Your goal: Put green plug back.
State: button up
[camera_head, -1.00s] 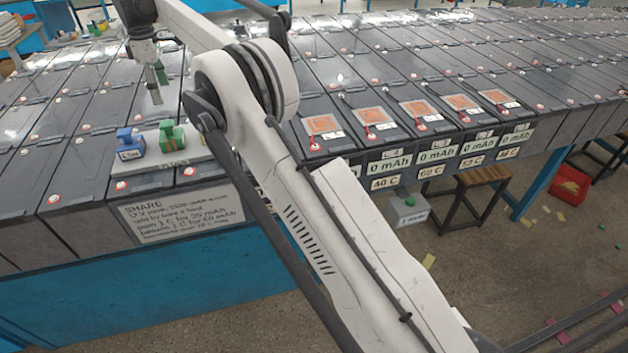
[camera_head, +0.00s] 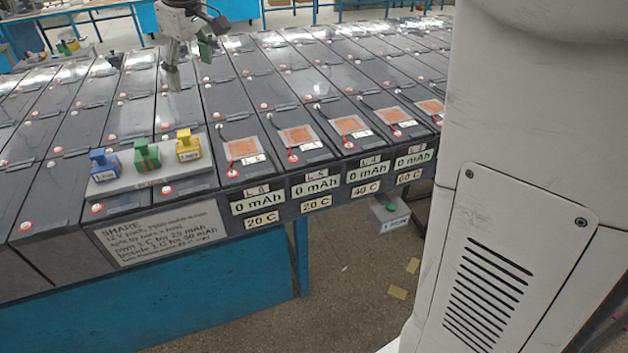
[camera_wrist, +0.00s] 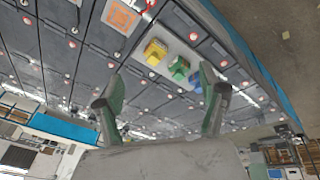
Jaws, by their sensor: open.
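The green plug (camera_head: 147,154) sits upright on a light grey strip (camera_head: 122,182) on the battery tops, between a blue plug (camera_head: 104,164) and a yellow plug (camera_head: 188,146). The green plug also shows in the wrist view (camera_wrist: 179,69), with the yellow one (camera_wrist: 155,52) and the blue one (camera_wrist: 196,83) beside it. My gripper (camera_head: 189,68) is above the batteries, behind the plugs in the head view. Its two fingers (camera_wrist: 162,76) are spread, with nothing between them, and it is apart from the plugs.
Rows of dark batteries (camera_head: 115,105) fill the bench. Several have orange squares (camera_head: 297,136) and 0 mAh labels. A sign headed SHARE (camera_head: 155,228) is on the front edge. A grey box with a green top (camera_head: 388,214) is below the bench edge. My own white arm covers the right side.

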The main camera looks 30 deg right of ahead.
jog(key=s+d+f+m+t, duration=0.1)
jog(key=s+d+f+m, duration=0.15)
jog(key=s, duration=0.65)
jog(key=s+d+f+m+t, duration=0.1)
jog(key=s+d, duration=0.2)
jog(key=s, duration=0.5)
jog(key=s+d+f+m, duration=0.1)
jog(key=s+f+m, duration=0.1)
jog(key=s+f, duration=0.4)
jog(key=s+d+f+m+t, duration=0.1)
jog(key=s+d+f+m, duration=0.1)
jog(key=s+f, duration=0.3)
jog(key=s, duration=0.4)
jog(key=shift+d+f+h, duration=0.25)
jog(key=shift+f+h, duration=0.05)
jog(key=shift+f, duration=0.1)
notch_tip(320, 180, down, 7)
jog(key=b, duration=0.7)
